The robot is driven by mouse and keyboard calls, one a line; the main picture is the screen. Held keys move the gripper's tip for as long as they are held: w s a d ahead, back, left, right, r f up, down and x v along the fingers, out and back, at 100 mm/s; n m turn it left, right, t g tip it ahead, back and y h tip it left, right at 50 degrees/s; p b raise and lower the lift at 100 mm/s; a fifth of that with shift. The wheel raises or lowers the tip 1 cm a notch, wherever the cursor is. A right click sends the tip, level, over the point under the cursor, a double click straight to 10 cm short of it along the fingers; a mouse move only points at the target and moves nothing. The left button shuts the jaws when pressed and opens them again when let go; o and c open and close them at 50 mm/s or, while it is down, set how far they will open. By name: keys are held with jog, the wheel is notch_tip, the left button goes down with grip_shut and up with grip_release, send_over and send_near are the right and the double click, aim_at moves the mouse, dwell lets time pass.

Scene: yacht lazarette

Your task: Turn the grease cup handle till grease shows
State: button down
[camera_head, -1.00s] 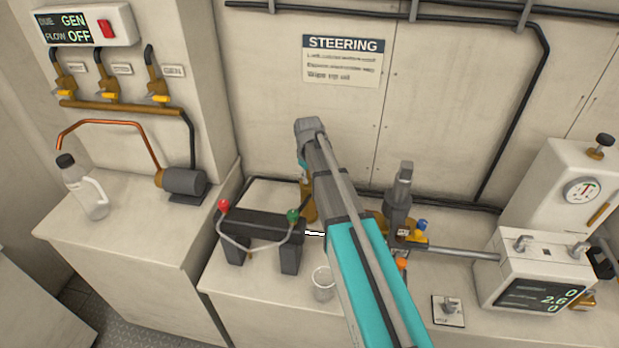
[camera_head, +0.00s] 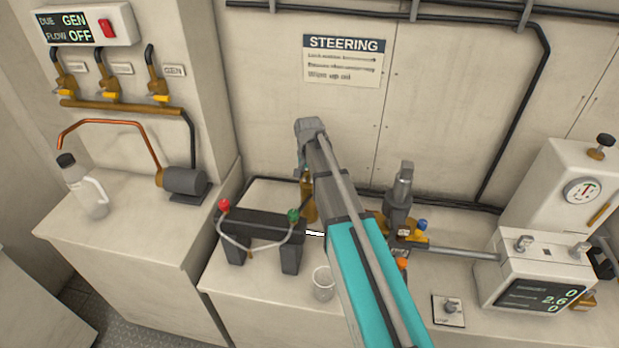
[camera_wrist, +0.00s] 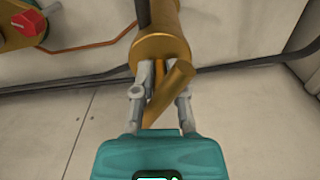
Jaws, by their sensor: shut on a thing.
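The grease cup is a brass cylinder (camera_wrist: 162,47) at the top middle of the wrist view. A brass bar, seemingly its handle (camera_wrist: 172,85), slants out below its end. My gripper (camera_wrist: 168,88) has its two grey fingers on either side of this bar and is shut on it. I see no grease on the cup in these views.
A black rack (camera_head: 262,225) with red and green knobs stands left of my arm. A clear cup (camera_head: 323,284) is near the bench front. Brass fittings (camera_head: 410,232) and a white display box (camera_head: 535,275) stand to the right. A white bottle (camera_head: 84,188) is on the left counter.

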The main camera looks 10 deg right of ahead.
jog(key=shift+s+m, duration=0.15)
jog(key=shift+m, duration=1.15)
dwell(0.4)
jog(key=c, duration=0.7)
grip_release()
